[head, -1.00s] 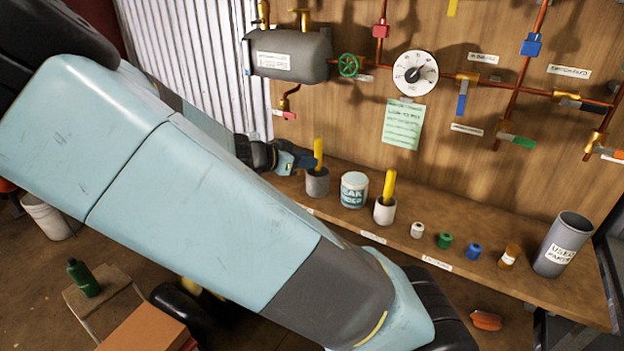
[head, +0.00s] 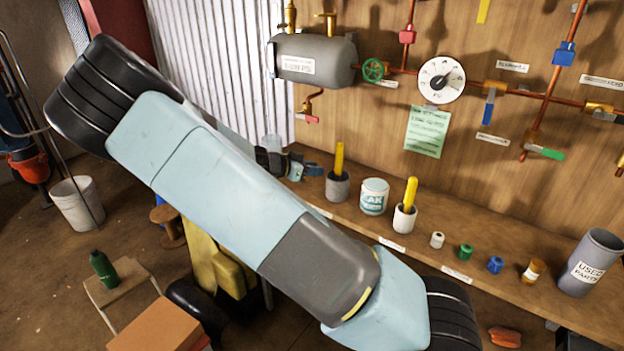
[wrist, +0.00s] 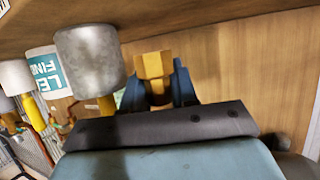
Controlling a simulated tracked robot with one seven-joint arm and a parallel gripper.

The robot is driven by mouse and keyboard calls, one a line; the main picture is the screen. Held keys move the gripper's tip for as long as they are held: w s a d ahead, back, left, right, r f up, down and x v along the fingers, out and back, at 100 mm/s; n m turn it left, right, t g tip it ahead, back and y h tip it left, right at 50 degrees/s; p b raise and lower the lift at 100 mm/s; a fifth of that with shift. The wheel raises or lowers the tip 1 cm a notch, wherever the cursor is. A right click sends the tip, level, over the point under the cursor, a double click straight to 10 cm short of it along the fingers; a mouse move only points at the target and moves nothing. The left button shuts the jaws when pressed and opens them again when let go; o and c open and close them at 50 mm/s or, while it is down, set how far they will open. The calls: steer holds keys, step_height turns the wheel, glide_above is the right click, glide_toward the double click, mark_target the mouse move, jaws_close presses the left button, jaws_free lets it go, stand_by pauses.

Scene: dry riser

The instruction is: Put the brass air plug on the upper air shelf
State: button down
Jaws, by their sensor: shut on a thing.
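The brass air plug (wrist: 152,72) sits between the two blue fingers of my gripper (wrist: 158,85) in the wrist view, which is shut on it. In the head view my gripper (head: 310,170) is over the left part of the wooden bench ledge (head: 330,210), just left of a grey cup with a yellow stick. The plug cannot be made out in the head view. No shelf is clearly marked as the upper air shelf in these frames.
The grey cup (head: 337,190), a labelled tub (head: 374,198), a white cup (head: 404,218) with a yellow stick, small coloured caps and a grey used-parts bin (head: 588,265) line the ledge. Pipes, a tank (head: 315,60) and a gauge (head: 441,80) are on the wooden panel behind.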

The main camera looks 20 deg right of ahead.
mark_target(311, 186)
steer(key=shift+w+f, duration=0.35)
steer(key=shift+f, duration=1.65)
steer(key=c, duration=0.9)
jaws_free()
